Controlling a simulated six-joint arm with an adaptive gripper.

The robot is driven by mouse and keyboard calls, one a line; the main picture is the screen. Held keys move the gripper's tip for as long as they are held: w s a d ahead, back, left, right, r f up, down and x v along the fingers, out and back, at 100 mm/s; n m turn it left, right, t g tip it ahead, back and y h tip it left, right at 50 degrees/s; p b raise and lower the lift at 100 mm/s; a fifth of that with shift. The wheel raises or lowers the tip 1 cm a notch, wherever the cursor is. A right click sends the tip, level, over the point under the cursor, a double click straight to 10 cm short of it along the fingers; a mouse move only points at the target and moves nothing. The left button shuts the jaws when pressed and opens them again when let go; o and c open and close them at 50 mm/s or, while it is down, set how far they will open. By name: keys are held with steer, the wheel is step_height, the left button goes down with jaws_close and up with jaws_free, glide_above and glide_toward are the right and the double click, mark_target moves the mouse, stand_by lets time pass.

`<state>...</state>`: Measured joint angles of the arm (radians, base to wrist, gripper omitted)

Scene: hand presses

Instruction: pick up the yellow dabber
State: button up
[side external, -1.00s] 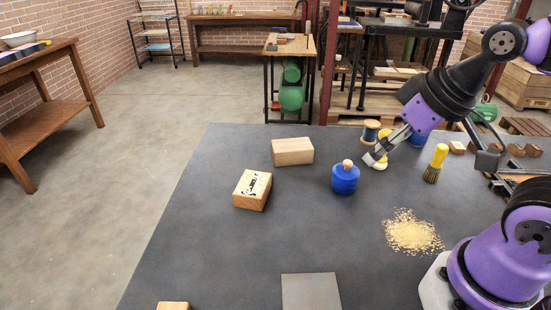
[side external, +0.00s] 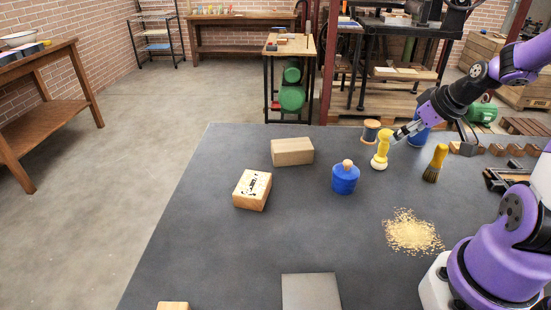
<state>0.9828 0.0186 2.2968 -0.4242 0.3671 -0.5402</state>
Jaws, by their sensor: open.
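The yellow dabber (side external: 381,150) stands upright on the dark table, with a knobbed handle and a pale round base. My gripper (side external: 399,136) is just to the right of the dabber's upper part, tilted down and to the left. Its jaws are open and nothing shows held in them. I cannot tell from this view whether a fingertip touches the dabber.
A thread spool (side external: 370,131) stands behind the dabber. A blue container (side external: 419,136) is partly hidden behind my gripper. A yellow-handled brush (side external: 436,163) is to the right, a blue pot (side external: 345,177) to the left. Shavings (side external: 412,232) lie in front.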

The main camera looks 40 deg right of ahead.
mark_target(388, 144)
steer(key=x, duration=0.8)
steer(key=shift+w+a, duration=0.2)
steer(key=shift+w, duration=0.05)
steer(key=shift+r, duration=0.1)
jaws_close()
